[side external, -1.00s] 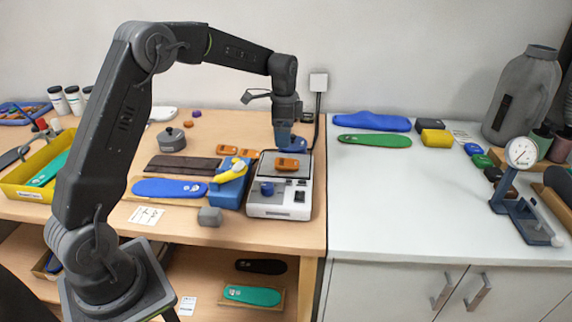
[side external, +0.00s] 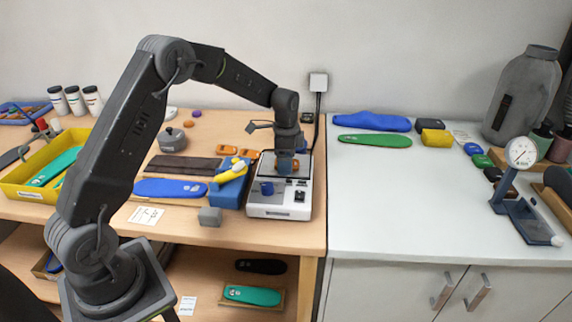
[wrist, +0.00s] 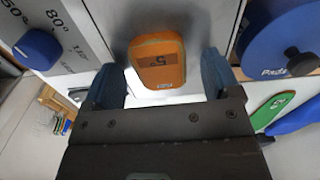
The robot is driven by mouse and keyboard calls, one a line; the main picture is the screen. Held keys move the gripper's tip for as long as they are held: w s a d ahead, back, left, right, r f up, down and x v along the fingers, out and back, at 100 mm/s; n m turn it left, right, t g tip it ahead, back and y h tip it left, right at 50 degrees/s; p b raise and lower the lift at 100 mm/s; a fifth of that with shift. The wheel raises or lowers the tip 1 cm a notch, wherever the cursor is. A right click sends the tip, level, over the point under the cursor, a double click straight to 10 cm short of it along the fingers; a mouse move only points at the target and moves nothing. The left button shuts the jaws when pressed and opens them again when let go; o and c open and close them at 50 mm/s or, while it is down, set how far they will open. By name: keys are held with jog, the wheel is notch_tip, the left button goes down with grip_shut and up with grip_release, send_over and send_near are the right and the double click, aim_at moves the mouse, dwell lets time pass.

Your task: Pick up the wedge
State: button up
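In the side view the wedge is mostly hidden by my gripper (side external: 286,168), which points down over the machine. In the wrist view my gripper (wrist: 158,82) is open, with one blue finger on each side of the wedge and visible gaps to both. The fingers look close to the wedge's height, but I cannot tell exactly.
Two more orange pieces (side external: 228,150) lie left of the machine. A blue block with a yellow piece (side external: 232,170) stands close on its left, and a grey block (side external: 210,216) near the front edge. A round blue thing with a dark knob (wrist: 285,45) is beside the gripper.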

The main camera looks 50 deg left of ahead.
jog(key=c, duration=1)
jog(key=shift+r, duration=0.15)
